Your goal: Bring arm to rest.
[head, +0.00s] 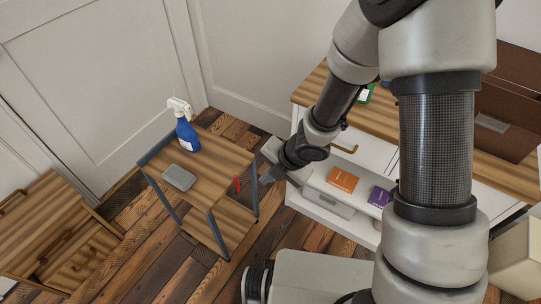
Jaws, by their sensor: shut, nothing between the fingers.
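My arm comes down from the top right of the head view and bends toward the centre. My gripper (268,177) is at its lower end, between the small side table (225,161) and an open drawer (318,207) of the white cabinet. The gripper is shut and looks empty. Its fingertips are small in this view.
A blue spray bottle (186,134) and a grey box-like item (179,177) are on the side table. An orange box (342,180) and a purple box (379,197) are at the open drawer. A wooden drawer unit (45,235) stands left. Plank floor (150,258) is clear in front.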

